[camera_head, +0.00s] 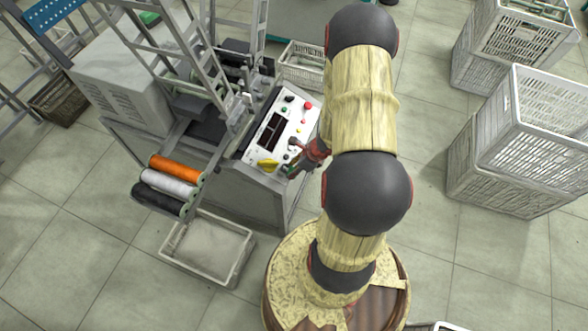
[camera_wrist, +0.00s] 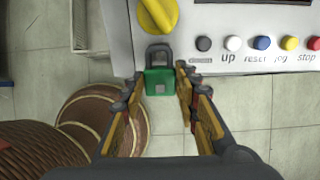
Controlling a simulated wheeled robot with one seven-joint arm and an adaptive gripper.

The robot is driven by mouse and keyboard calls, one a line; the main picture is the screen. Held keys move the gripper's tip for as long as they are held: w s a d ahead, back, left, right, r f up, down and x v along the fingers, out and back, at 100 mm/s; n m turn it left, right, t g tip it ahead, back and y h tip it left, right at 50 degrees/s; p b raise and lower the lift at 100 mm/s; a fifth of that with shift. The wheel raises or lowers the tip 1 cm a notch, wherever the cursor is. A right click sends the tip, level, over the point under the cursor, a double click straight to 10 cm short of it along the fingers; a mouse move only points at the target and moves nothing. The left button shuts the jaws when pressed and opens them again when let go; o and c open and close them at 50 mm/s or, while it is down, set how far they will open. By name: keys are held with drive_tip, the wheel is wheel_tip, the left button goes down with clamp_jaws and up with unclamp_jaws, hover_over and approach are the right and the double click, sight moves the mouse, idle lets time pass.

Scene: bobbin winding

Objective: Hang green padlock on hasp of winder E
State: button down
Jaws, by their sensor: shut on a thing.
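The green padlock (camera_wrist: 160,82) shows in the wrist view with its dark shackle pointing at the panel. My gripper (camera_wrist: 158,80) is shut on the padlock body, a finger on each side. The shackle's top overlaps the panel's edge just below the yellow rotary knob (camera_wrist: 157,14). I cannot tell whether the shackle passes through a hasp; no hasp is distinct. In the head view, my gripper (camera_head: 291,168) is at the near edge of the winder's white control panel (camera_head: 263,143), beside the yellow knob (camera_head: 267,165). The padlock is only a small green patch there. No letter E is readable.
The panel's row of buttons (camera_wrist: 262,43) lies right of the padlock. Orange, white and black spools (camera_head: 176,168) sit on the winder's left side. A grey bin (camera_head: 207,248) stands on the floor below. Stacked white crates (camera_head: 515,140) stand at the right, with open floor between.

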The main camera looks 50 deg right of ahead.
drive_tip(key=shift+b+x, duration=0.85)
drive_tip(key=shift+x, duration=0.1)
drive_tip(key=shift+s+d+f, duration=0.1)
drive_tip(key=shift+s+f, duration=0.15)
drive_tip(key=shift+s, duration=0.2)
idle(0.7)
drive_tip(key=c, duration=1.3)
unclamp_jaws()
drive_tip(key=shift+o, duration=0.2)
drive_tip(key=shift+r, duration=0.1)
drive_tip(key=v, duration=1.2)
